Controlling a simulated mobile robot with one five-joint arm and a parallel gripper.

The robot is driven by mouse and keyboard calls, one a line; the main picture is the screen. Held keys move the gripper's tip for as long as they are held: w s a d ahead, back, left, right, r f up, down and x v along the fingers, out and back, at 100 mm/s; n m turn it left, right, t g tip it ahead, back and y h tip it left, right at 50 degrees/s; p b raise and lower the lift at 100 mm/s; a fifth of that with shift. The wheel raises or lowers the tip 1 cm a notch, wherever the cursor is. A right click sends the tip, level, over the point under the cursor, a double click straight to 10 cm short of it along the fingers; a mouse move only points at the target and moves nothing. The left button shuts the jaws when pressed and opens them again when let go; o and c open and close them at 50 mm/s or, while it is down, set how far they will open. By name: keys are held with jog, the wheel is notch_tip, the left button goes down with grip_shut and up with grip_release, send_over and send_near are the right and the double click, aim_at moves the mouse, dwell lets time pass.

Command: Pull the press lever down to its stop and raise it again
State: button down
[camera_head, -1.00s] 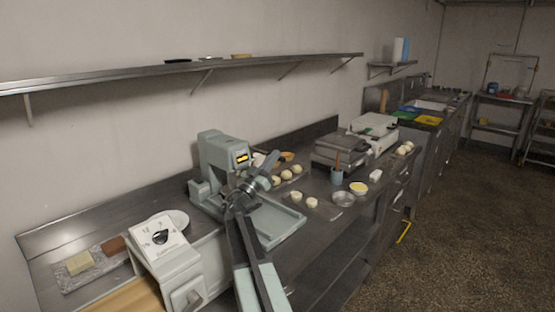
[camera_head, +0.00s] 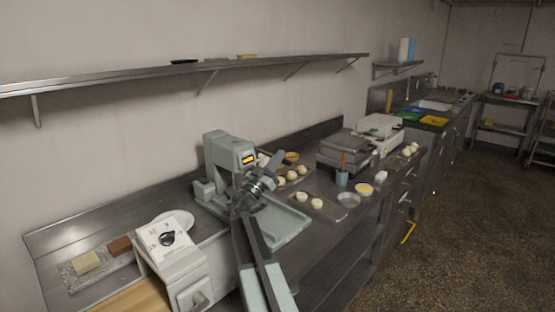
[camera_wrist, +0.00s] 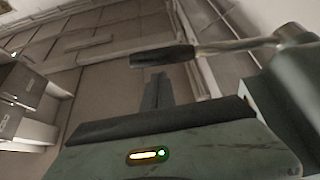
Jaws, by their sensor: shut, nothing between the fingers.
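The press (camera_head: 222,152) is a pale grey-green machine with a small lit display, standing on the steel counter. Its lever shows in the wrist view as a metal rod with a black grip (camera_wrist: 162,57), running roughly level across the picture from a pivot at the right. My gripper (camera_head: 270,168) is in front of the press head and hides part of it. In the wrist view my shut, empty fingers (camera_wrist: 157,78) point at the black grip, their tips just below it in the picture. I cannot tell whether they touch it.
A white scale-like box (camera_head: 172,255) stands at the left front. Dough balls (camera_head: 292,176), a blue-grey cup (camera_head: 342,179) and a dark hinged griddle (camera_head: 342,150) stand right of the press. A wall shelf (camera_head: 200,69) runs above. The floor at right is clear.

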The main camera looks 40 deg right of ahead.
jog(key=s+a+r+p, duration=0.1)
jog(key=s+a+r, duration=0.2)
jog(key=s+a, duration=0.5)
jog(key=s, duration=0.5)
jog(key=shift+s+a, duration=0.3)
jog(key=shift+a, duration=0.05)
